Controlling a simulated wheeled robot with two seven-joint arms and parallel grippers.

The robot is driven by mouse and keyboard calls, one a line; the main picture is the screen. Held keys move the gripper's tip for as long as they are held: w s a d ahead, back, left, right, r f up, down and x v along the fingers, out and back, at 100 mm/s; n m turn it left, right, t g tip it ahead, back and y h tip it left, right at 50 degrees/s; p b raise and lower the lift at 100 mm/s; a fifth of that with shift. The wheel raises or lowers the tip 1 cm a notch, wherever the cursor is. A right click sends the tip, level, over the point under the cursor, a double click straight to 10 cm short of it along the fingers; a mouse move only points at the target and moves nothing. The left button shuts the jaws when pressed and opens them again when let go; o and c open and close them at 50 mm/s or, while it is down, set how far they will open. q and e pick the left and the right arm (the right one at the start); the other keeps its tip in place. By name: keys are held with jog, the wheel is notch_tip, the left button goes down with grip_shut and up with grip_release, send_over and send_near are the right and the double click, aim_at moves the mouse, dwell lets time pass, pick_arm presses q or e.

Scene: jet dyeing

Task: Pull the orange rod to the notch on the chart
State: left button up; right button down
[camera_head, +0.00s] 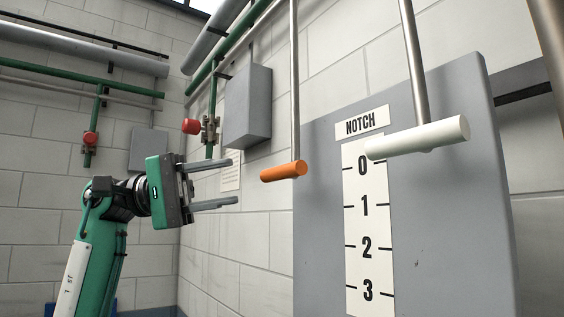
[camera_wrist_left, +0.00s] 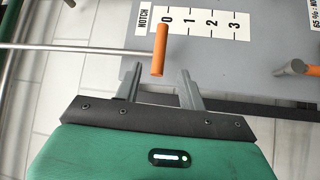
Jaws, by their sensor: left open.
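The orange rod (camera_head: 284,171) is a short crossbar on the lower end of a thin metal shaft, level with about 0 on the notch chart (camera_head: 366,222). The chart is white, numbered 0 to 3 downward, on a grey panel. My left gripper (camera_head: 235,182) is open and empty, left of the orange rod with its fingers pointing toward it. In the left wrist view the orange rod (camera_wrist_left: 159,48) stands ahead, its near end in line with the gap between the fingertips (camera_wrist_left: 162,69). I cannot tell whether they touch. My right gripper is not in view.
A white T-shaped handle (camera_head: 418,138) hangs on another shaft in front of the panel (camera_head: 448,200). A grey wall box (camera_head: 247,106) and red-knobbed valves (camera_head: 191,126) are behind. Another orange-tipped part (camera_wrist_left: 290,68) shows at the wrist view's right. Space below the orange rod looks clear.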

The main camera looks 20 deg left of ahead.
aim_at(271, 173)
pick_arm(q)
jog(key=d+p, duration=0.1)
jog(key=d, duration=0.2)
jog(key=d+r+p, duration=0.1)
jog(key=d+p, duration=0.1)
jog(key=d, duration=0.1)
jog(key=w+d+p, duration=0.1)
jog(key=d, duration=0.2)
jog(key=shift+r, duration=0.25)
jog(key=shift+w+d+p, duration=0.1)
jog(key=shift+d+p, duration=0.2)
jog(key=shift+d, duration=0.2)
grip_shut()
